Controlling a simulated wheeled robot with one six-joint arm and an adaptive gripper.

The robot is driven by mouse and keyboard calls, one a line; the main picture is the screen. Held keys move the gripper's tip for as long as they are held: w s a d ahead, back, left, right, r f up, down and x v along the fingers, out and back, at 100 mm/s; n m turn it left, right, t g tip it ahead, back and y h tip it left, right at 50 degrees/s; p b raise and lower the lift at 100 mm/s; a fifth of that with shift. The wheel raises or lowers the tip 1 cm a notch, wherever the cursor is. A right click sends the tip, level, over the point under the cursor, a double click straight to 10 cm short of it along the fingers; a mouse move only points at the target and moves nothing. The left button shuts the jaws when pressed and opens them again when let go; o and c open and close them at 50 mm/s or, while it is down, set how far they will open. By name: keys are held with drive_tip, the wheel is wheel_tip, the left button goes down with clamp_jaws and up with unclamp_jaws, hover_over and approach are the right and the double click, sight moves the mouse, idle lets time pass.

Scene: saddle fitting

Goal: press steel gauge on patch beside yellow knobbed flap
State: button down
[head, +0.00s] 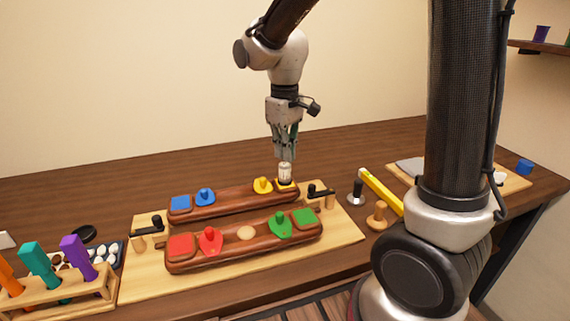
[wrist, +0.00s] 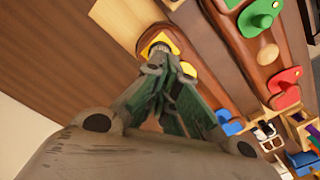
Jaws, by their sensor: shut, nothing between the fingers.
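The steel gauge (head: 285,173), a short pale metallic cylinder, stands upright on the yellow patch (head: 286,185) at the right end of the back wooden bar. The yellow knobbed flap (head: 263,186) lies just left of that patch. My gripper (head: 286,156) points down directly over the gauge, shut and empty, its tips at or very near the gauge's top; I cannot tell whether they touch. In the wrist view the gripper (wrist: 157,68) covers most of the gauge. The yellow patch (wrist: 167,38) shows around it, and the yellow flap (wrist: 189,69) is partly hidden behind a finger.
The back bar also carries a blue patch (head: 180,203) and blue flap (head: 205,196). The front bar (head: 217,260) holds red and green ones. A black-handled tool (head: 356,191), a wooden knob (head: 377,214) and a yellow bar (head: 381,190) stand to the right.

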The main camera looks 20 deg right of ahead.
sight(285, 164)
drive_tip(key=shift+f, duration=0.95)
idle(0.6)
drive_tip(key=shift+r, duration=0.1)
drive_tip(key=shift+r, duration=2.9)
drive_tip(key=s+d+r+m+t, duration=0.2)
drive_tip(key=s+d+m, duration=0.1)
drive_tip(key=s+d, duration=0.4)
drive_tip(key=s+d+r+m+t, duration=0.2)
drive_tip(key=s+d, duration=0.6)
drive_tip(key=s, duration=0.4)
drive_tip(key=shift+r+m, duration=0.5)
drive_tip(key=shift+r, duration=0.15)
